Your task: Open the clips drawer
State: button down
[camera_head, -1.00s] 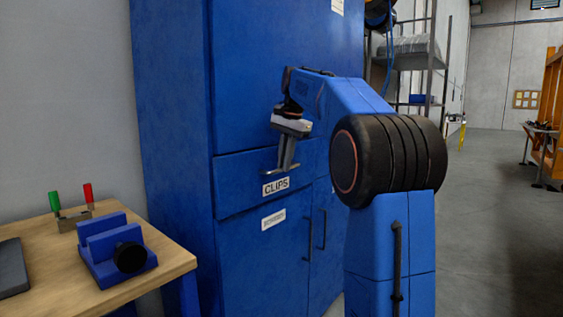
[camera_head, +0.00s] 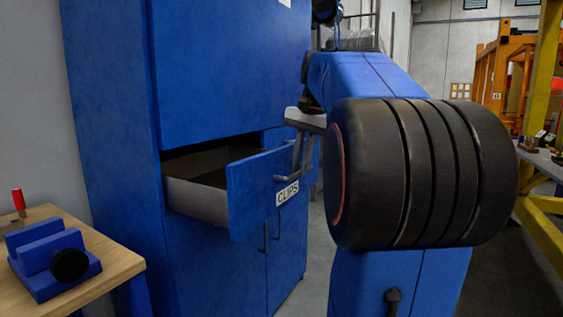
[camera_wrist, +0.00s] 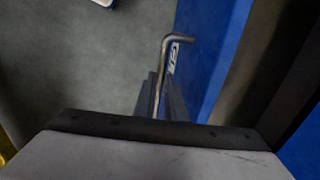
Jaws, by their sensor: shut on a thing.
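The clips drawer (camera_head: 259,190) is pulled well out of the blue cabinet (camera_head: 237,72). Its grey side wall and part of its dark inside show, and a white CLIPS label is on its front. My gripper (camera_head: 301,160) is at the drawer front, shut on the drawer's handle (camera_head: 283,178). In the wrist view the two fingers of my gripper (camera_wrist: 161,97) are on either side of the metal handle bar (camera_wrist: 165,55), beside the blue drawer front (camera_wrist: 215,45). The far part of the drawer's inside is hidden by its front.
A wooden table (camera_head: 118,262) with a blue vise (camera_head: 52,258) and a red-handled tool (camera_head: 18,204) stands at the left. Closed lower cabinet doors (camera_head: 215,275) are below the drawer. An orange and yellow frame (camera_head: 545,130) stands at the right.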

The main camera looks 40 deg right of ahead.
jog(key=shift+s+d, duration=0.3)
jog(key=shift+s, duration=0.45)
jog(key=shift+s+d, duration=0.3)
jog(key=shift+s, duration=0.45)
jog(key=c, duration=1.8)
grip_release()
